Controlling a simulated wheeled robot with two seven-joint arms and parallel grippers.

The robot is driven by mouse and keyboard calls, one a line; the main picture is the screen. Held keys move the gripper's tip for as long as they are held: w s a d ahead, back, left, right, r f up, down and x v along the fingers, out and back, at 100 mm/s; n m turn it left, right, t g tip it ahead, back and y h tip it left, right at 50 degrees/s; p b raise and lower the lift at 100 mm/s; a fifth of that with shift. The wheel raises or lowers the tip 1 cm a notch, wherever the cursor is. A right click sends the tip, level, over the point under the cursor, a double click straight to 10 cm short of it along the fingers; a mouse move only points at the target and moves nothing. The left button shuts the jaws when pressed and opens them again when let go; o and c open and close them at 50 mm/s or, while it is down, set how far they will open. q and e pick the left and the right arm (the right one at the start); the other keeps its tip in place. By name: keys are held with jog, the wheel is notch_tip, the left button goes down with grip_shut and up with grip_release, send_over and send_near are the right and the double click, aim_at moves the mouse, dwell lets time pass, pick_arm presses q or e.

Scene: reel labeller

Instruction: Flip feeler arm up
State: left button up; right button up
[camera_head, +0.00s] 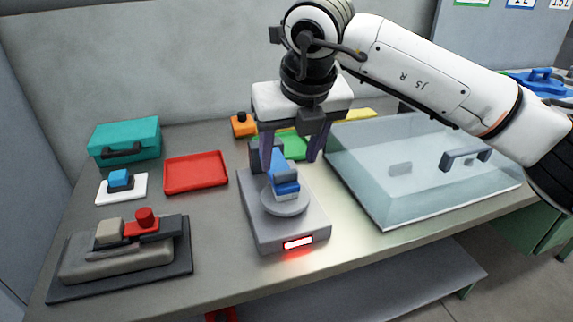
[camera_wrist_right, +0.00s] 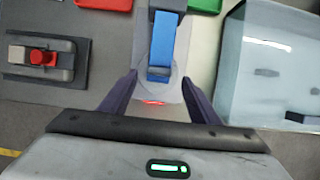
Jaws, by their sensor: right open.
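The labeller (camera_head: 255,222) is a grey box with a round grey disc (camera_head: 284,203) on top and a lit red-rimmed display (camera_head: 298,243) in front. A blue arm (camera_head: 283,170), which looks like the feeler arm, reaches forward from a dark post at the back and lies low over the disc. It also shows as a blue bar in the right wrist view (camera_wrist_right: 162,40). My right gripper (camera_head: 291,161) is open above the labeller, fingers pointing down, one on each side of the blue arm. In the wrist view its fingers (camera_wrist_right: 160,80) stand apart with nothing gripped. Contact cannot be told.
A clear lidded case (camera_head: 375,195) with a handle stands close on the right. Left are a red tray (camera_head: 196,172), a teal case (camera_head: 125,138), a white pad with a blue block (camera_head: 120,179) and a dark fixture (camera_head: 115,270). A green tray (camera_head: 294,145) lies behind.

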aim_at(286, 172)
jog(key=shift+x, duration=2.4)
jog(key=shift+c, duration=0.2)
grip_shut()
jog(key=shift+r, duration=0.1)
